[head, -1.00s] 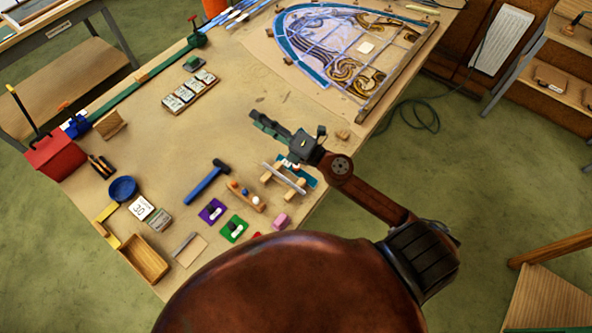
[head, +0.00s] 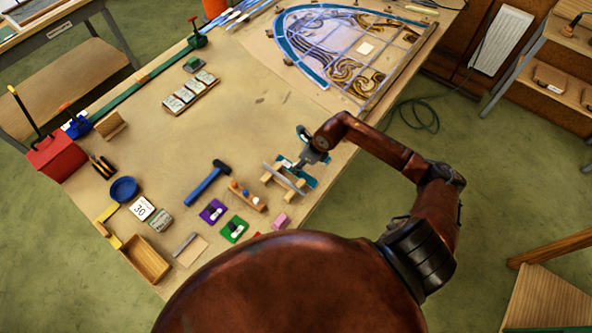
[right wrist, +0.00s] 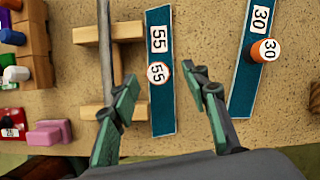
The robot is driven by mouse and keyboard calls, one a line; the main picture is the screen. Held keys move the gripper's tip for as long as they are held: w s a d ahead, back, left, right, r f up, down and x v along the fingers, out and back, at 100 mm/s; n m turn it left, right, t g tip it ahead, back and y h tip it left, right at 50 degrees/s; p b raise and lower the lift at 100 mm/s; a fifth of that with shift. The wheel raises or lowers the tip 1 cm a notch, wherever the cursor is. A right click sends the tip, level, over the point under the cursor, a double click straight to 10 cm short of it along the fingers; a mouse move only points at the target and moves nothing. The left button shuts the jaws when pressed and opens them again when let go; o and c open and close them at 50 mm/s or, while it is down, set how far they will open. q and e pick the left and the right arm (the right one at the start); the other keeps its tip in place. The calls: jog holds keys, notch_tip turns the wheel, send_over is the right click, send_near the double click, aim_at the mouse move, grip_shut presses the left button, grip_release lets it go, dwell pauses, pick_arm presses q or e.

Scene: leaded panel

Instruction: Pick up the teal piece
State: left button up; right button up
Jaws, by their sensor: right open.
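In the right wrist view, two teal strips lie on the table. One (right wrist: 161,110) bears the number 55 and a round white 55 tag; the other (right wrist: 243,92), to its right, bears 30 and an orange-sided 30 tag. My right gripper (right wrist: 165,82) is open and empty, its fingers to either side of the 55 strip in that view. I cannot tell whether its tips are level with the strip. In the head view, the right gripper (head: 306,160) is over the table's right edge area and partly hides the strips. My left gripper is not in view.
A wooden rack (right wrist: 95,113) holding a grey metal bar stands close left of the 55 strip. A pink block (head: 281,219), a peg block (head: 247,196) and a blue hammer (head: 207,182) lie nearby. The leaded panel (head: 310,76) lies at the back. The table's middle is clear.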

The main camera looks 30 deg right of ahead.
jog(key=shift+p+x, duration=0.65)
jog(key=shift+x, duration=1.6)
jog(key=shift+s+a, duration=0.1)
jog(key=shift+s, duration=0.15)
grip_shut()
